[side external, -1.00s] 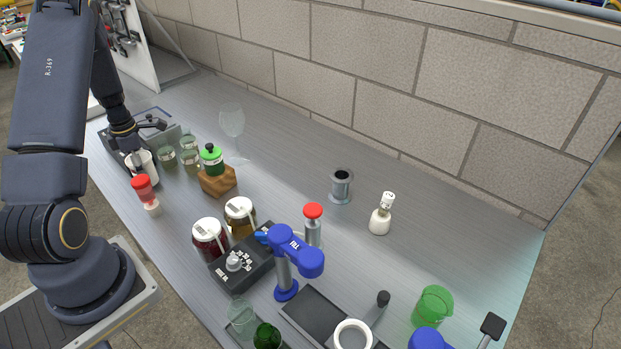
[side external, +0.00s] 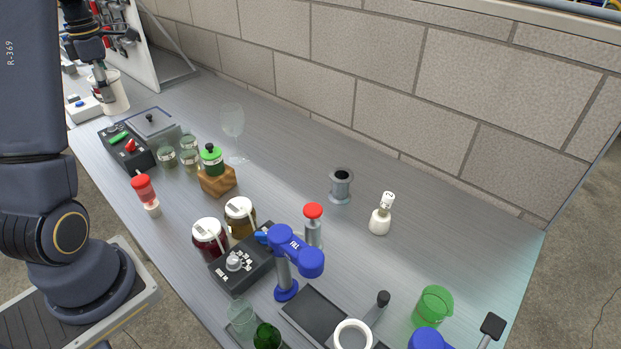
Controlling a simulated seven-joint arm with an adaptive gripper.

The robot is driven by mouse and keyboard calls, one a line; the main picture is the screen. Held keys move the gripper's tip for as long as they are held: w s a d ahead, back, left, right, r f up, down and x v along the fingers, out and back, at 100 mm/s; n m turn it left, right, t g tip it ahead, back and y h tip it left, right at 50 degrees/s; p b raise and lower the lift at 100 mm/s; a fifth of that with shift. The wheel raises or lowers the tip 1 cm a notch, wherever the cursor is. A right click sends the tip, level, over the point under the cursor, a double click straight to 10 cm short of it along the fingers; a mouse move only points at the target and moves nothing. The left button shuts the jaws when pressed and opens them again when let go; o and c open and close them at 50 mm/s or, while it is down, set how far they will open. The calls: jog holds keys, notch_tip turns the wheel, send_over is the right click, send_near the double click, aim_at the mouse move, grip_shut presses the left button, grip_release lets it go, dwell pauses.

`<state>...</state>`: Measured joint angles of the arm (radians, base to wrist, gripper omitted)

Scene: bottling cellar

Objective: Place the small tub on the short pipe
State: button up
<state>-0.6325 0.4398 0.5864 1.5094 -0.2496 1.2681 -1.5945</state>
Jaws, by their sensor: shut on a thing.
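The small tub (side external: 116,97) is white and roughly cylindrical. My gripper (side external: 104,88) is shut on it and holds it up in the air at the upper left, above the table's far left end. The fingers cover part of the tub. The short pipe (side external: 341,187) is a grey metal pipe with flanged ends, standing upright on the table near the middle. Its open top shows dark inside. My gripper and the tub are far to the left of the pipe.
A wine glass (side external: 232,121), a green-lidded jar (side external: 211,160) on a wooden block and a red-capped bottle (side external: 144,190) stand at left. A white-capped bottle (side external: 381,217) stands right of the pipe. A red-topped cylinder (side external: 313,222) stands in front. The table behind the pipe is clear.

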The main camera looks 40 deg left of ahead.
jog(key=w+d+m, duration=0.1)
jog(key=w+d, duration=0.1)
jog(key=w, duration=0.1)
jog(key=w+d+m, duration=0.1)
jog(key=w+d, duration=0.2)
jog(key=w+d+r+m, duration=0.1)
jog(key=w+d, duration=0.1)
jog(key=w, duration=0.1)
jog(key=shift+w+d+m, duration=0.1)
jog(key=shift+d+m, duration=0.15)
jog(key=shift+m, duration=0.15)
jog(key=w+d+m, duration=0.4)
jog(key=d, duration=0.8)
jog(key=w+d+m, duration=0.3)
jog(key=d+m, duration=0.2)
jog(key=d, duration=0.7)
jog(key=w+d+m, duration=0.4)
jog(key=d, duration=0.8)
send_near(341, 174)
jog(key=shift+s+f, duration=0.15)
jog(key=shift+s, duration=0.1)
jog(key=shift+w+f, duration=0.2)
jog(key=shift+f, duration=1.55)
